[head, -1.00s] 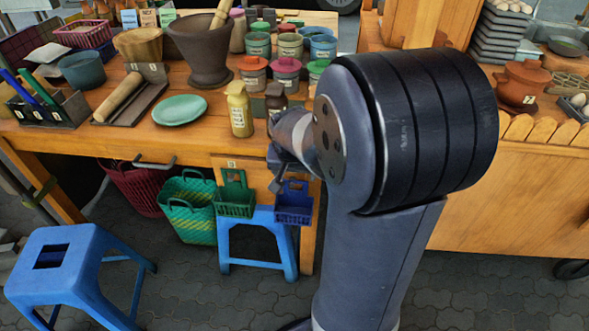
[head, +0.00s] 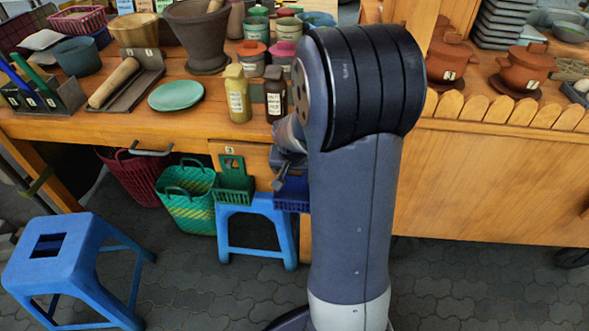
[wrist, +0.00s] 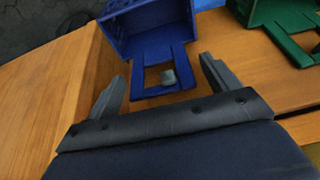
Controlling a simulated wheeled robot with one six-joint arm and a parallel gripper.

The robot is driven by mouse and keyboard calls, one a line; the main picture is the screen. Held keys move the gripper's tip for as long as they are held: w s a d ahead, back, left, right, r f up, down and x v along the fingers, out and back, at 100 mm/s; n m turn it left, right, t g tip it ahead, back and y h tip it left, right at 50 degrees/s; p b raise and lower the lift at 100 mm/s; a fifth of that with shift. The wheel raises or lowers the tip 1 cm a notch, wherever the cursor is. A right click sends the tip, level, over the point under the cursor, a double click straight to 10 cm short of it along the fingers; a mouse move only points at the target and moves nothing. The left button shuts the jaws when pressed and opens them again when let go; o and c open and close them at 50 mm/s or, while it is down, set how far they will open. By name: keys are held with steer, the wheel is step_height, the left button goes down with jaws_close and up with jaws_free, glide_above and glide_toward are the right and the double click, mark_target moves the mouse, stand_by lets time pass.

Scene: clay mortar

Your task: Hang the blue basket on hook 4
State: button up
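The blue basket (head: 292,193) hangs at the front of the wooden table, right of a green basket (head: 234,182). My arm partly hides it in the head view. In the wrist view the blue basket (wrist: 150,32) has a flat back plate with an opening, and a grey hook peg (wrist: 168,77) shows in that opening. My gripper (wrist: 164,80) is open, with one finger on each side of the plate and gaps visible. It also shows beside the basket in the head view (head: 279,178). No number for the blue basket's hook is visible.
The green basket (wrist: 283,22) is close on the right in the wrist view. A blue stool (head: 250,213) stands below the baskets, and another stool (head: 62,262) is at left. Bottles and pots crowd the tabletop (head: 190,128) above. Paved floor is open at front right.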

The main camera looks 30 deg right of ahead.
steer(key=c, duration=1)
steer(key=shift+o, duration=0.2)
steer(key=shift+w, duration=0.15)
